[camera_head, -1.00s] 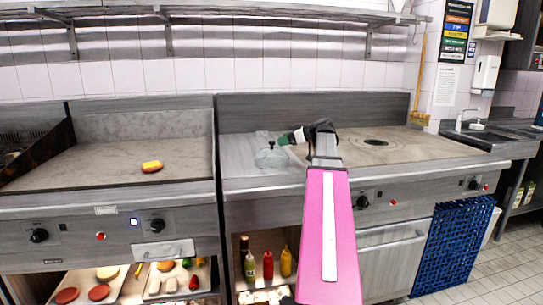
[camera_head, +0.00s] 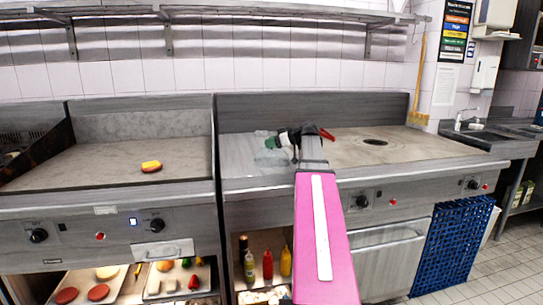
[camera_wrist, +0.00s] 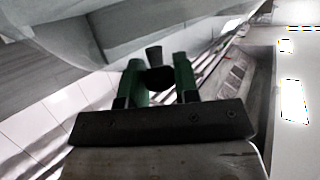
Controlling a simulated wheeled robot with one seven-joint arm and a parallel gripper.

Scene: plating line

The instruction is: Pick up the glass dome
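The glass dome (camera_head: 268,158) is a clear cover standing on the left part of the right-hand counter in the head view. My gripper (camera_head: 276,141) is just above it, at the height of its top, and hides its knob there. In the wrist view the two green fingers of my gripper (camera_wrist: 160,75) stand apart with a dark rounded piece between them and a grey stub above it. This may be the dome's knob. Whether the fingers press on it I cannot tell.
A yellow-and-red food item (camera_head: 151,166) lies on the left griddle (camera_head: 80,165). A round dark plate (camera_head: 375,142) is set in the counter at right. A wire shelf (camera_head: 220,17) runs above. Sauce bottles (camera_head: 267,265) and boards of food sit below.

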